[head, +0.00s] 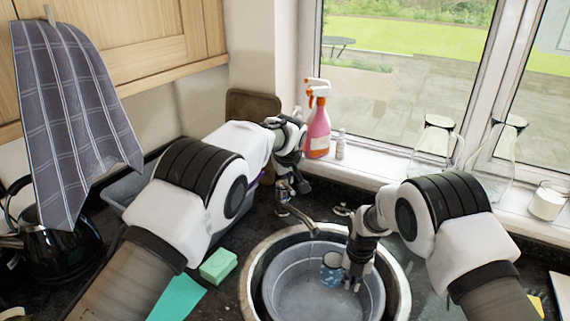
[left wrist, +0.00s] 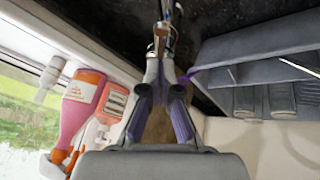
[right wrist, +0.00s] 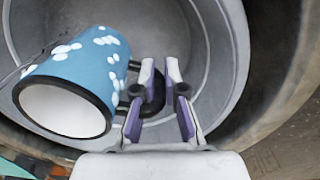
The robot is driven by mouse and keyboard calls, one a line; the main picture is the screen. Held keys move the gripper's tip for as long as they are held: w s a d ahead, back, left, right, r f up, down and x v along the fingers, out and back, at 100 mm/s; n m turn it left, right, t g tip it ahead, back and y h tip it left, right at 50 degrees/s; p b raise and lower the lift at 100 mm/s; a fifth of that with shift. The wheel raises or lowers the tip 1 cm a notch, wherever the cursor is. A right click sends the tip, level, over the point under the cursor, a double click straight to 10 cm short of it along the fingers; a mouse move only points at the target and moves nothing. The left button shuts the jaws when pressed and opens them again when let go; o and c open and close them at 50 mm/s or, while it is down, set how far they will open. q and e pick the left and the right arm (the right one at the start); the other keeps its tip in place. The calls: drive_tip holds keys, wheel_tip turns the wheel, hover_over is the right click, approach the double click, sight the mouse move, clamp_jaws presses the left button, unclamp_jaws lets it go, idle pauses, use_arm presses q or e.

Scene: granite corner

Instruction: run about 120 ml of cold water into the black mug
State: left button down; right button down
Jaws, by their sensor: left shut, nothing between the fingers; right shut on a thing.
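The mug in my right gripper is blue with white spots, a black rim and a black handle, not plain black; it shows in the head view (head: 331,268) and the right wrist view (right wrist: 85,75). My right gripper (head: 355,277) is shut on its handle, inside the grey basin (head: 281,299) in the sink. The mug's white inside shows; I see no water in it. The tap (head: 297,213) reaches over the basin, its spout end above the mug's left. My left gripper (left wrist: 163,50) is shut and empty at the tap's upper part; contact is unclear. I cannot make out a stream.
A pink spray bottle (head: 318,129) and glass vessels (head: 436,150) stand on the windowsill. A grey rack (left wrist: 260,50) lies beside my left gripper. A green sponge (head: 218,266) and cloth (head: 177,298) lie left of the sink. A kettle (head: 62,245) stands further left.

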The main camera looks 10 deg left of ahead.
use_arm(q)
drive_tip(key=shift+s+d+f, duration=0.2)
drive_tip(key=shift+d+f, duration=0.15)
drive_tip(key=shift+f, duration=0.2)
use_arm(e)
drive_tip(key=shift+d, duration=0.1)
use_arm(q)
drive_tip(key=shift+a, duration=0.1)
